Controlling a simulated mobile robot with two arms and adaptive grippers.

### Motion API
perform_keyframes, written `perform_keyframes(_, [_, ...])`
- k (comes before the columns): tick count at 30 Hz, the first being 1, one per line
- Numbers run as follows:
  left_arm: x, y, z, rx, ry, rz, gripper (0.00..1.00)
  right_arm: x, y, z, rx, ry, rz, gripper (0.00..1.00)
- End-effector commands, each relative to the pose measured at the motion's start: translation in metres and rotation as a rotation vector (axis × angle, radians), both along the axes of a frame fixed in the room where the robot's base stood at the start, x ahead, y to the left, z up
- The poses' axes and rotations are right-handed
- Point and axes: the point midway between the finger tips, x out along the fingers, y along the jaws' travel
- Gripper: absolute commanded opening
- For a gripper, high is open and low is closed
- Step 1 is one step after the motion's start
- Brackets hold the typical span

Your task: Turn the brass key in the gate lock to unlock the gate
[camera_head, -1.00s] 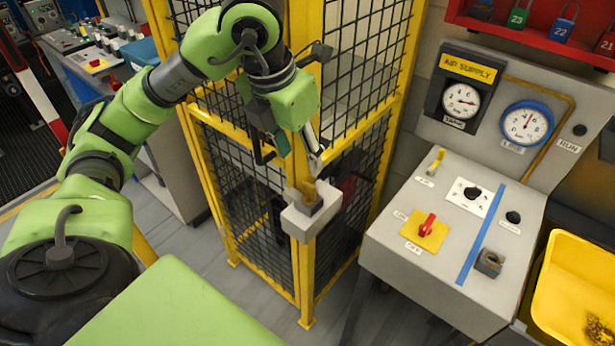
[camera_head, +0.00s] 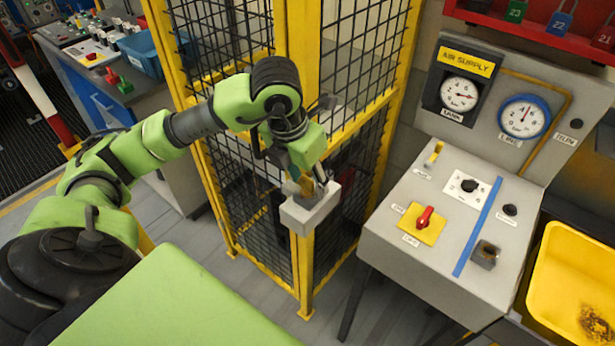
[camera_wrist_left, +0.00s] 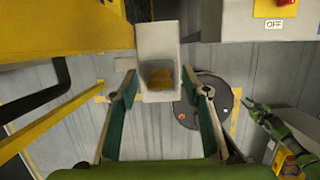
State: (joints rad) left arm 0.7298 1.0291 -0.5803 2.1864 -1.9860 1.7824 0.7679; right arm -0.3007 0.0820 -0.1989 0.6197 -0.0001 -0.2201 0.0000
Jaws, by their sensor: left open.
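The lock (camera_head: 312,212) is a pale grey box on the yellow gate post, below my left gripper. The brass key (camera_head: 291,187) shows as a small yellow-brown piece at the top of the box, partly covered by the gripper. In the left wrist view the key (camera_wrist_left: 160,77) sits in a dark recess of the lock box (camera_wrist_left: 156,42). My left gripper (camera_head: 306,186) points down at it and is open. In the wrist view its two green-padded fingers (camera_wrist_left: 160,92) stand apart on either side of the key, not visibly touching it.
The yellow gate frame (camera_head: 302,262) with black mesh stands behind the lock. A grey control panel (camera_head: 400,262) with a red switch (camera_head: 425,218) and gauges is to the right. A yellow bin (camera_head: 545,300) is at far right.

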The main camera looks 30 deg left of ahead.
Motion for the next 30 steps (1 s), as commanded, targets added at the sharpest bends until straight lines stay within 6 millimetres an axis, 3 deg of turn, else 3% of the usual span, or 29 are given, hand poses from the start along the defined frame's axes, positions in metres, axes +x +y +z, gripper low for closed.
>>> perform_keyframes(2, [0.000, 0.000, 0.000, 0.000, 0.000, 0.000, 0.40, 0.000, 0.001, 0.000, 0.001, 0.000, 0.000, 0.26])
perform_keyframes(6, [0.000, 0.000, 0.000, 0.000, 0.000, 0.000, 0.04, 0.000, 0.002, 0.000, 0.002, -0.001, 0.000, 0.26])
perform_keyframes(7, [0.000, 0.000, 0.000, 0.000, 0.000, 0.000, 0.02, 0.000, 0.002, 0.000, 0.002, -0.001, 0.000, 0.26])
perform_keyframes(30, [0.000, 0.000, -0.001, 0.000, -0.002, -0.197, 0.00, 0.001, 0.004, -0.019, 0.004, -0.001, 0.000, 0.26])
